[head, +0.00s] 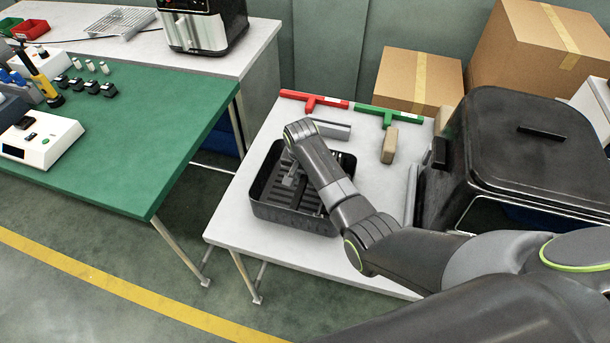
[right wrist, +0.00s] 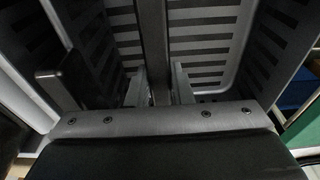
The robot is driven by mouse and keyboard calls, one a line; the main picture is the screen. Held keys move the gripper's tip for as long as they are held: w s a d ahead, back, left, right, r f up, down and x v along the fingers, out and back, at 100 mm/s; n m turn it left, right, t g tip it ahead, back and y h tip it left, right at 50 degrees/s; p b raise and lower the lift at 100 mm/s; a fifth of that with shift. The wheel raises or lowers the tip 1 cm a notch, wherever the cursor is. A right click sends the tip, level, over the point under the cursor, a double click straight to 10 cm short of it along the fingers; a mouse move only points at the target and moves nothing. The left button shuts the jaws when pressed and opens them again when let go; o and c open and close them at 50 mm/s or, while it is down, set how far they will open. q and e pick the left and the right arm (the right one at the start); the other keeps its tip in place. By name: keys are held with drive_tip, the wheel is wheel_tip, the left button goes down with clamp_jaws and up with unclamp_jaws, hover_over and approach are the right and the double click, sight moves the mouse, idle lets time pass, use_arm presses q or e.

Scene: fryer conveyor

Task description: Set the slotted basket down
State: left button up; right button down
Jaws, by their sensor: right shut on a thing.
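The slotted basket (head: 285,217) is a dark rectangular tray with rounded corners and a slotted floor. In the head view it is over the white table's left part, roughly level; whether its bottom touches the tabletop I cannot tell. My right gripper (head: 289,175) reaches down inside it, partly hidden by my forearm. In the right wrist view the fingers of my right gripper (right wrist: 160,88) are shut on the basket's upright middle bar (right wrist: 153,40), with slotted walls (right wrist: 206,45) on both sides. My left gripper is not in view.
The white table (head: 240,225) also holds a red tool (head: 313,101), a green tool (head: 389,112), a tan block (head: 389,146) and a grey bar (head: 330,130). A large black lidded bin (head: 530,150) stands at right. A green table (head: 130,150) is at left, with a gap between.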

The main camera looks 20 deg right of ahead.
drive_tip(key=shift+f, duration=0.1)
drive_tip(key=c, duration=1.3)
unclamp_jaws()
drive_tip(key=shift+f, duration=0.1)
drive_tip(key=r, duration=0.4)
drive_tip(key=s+r, duration=0.1)
drive_tip(key=r, duration=0.3)
drive_tip(key=a+r+b, duration=0.1)
drive_tip(key=r, duration=0.3)
drive_tip(key=shift+s+r, duration=0.1)
drive_tip(key=shift+s, duration=0.1)
